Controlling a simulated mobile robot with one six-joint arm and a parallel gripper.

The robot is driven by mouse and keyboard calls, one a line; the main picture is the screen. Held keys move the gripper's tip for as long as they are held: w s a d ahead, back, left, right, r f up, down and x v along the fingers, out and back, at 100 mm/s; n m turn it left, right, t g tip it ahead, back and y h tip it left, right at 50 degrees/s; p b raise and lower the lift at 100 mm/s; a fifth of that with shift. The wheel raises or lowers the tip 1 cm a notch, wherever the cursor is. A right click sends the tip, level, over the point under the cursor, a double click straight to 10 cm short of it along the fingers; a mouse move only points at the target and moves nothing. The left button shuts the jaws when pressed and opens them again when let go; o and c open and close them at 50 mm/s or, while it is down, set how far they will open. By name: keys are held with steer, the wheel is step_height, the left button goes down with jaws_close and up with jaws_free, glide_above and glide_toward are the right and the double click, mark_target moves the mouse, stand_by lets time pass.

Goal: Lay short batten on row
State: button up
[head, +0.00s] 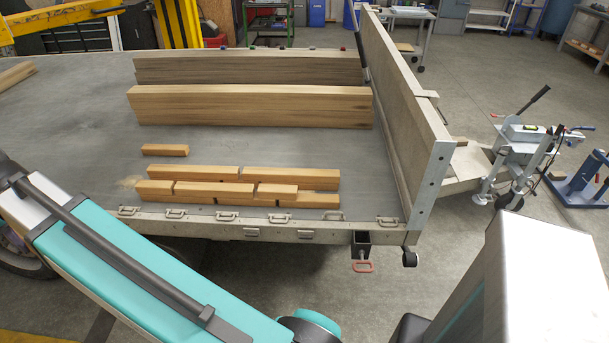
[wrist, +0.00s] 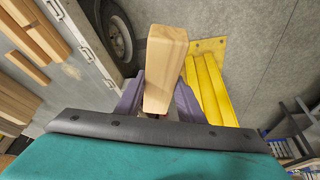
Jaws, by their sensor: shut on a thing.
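My gripper (wrist: 160,95) shows in the wrist view, its two purple-grey fingers shut on a short light-wood batten (wrist: 166,60) that points away from the camera. The held batten is off the trailer, above the floor beside the wheel. In the head view neither my gripper nor this batten can be seen. The row of battens (head: 235,197) lies near the front edge of the trailer bed, with pieces stacked along it. A longer pair of battens (head: 290,174) shows at its back. Another short batten (head: 165,150) lies alone behind the row.
Large timber beams (head: 250,105) lie across the back of the bed (head: 80,130). A tall headboard (head: 405,100) closes its right end. Lashing rings (head: 278,218) line the near rail. In the wrist view a trailer wheel (wrist: 115,38) and yellow bars (wrist: 208,90) are close to the held batten.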

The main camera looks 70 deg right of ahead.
steer(key=shift+d, duration=0.1)
steer(key=s+d+f+m+g+h+p, duration=0.1)
steer(key=s+d+f+m, duration=0.3)
steer(key=d, duration=1)
steer(key=s+d+f+m+g+h+p, duration=0.1)
steer(key=s+d+f+m+g+h, duration=0.15)
steer(key=d+m, duration=0.8)
steer(key=s+d+f+m+h+p, duration=0.1)
steer(key=s+d+f+m, duration=0.2)
steer(key=d, duration=1.4)
steer(key=s+d+f+m+g+y, duration=0.1)
steer(key=s+d+f+m, duration=0.2)
steer(key=s+d, duration=0.5)
steer(key=s+d+f+m+g+y+p, duration=0.1)
steer(key=s+d+f+m, duration=0.3)
steer(key=s+d, duration=0.5)
steer(key=s+d+f+m+g+y+p, duration=0.1)
steer(key=s+d+f+m+g, duration=0.2)
steer(key=s, duration=1.4)
steer(key=d+m, duration=0.4)
steer(key=d, duration=0.1)
steer(key=shift+s+d+f, duration=0.15)
steer(key=shift+d+f, duration=0.05)
steer(key=shift+d, duration=0.1)
steer(key=shift+f, duration=0.2)
steer(key=shift+f+b, duration=1.1)
steer(key=shift+f, duration=2.1)
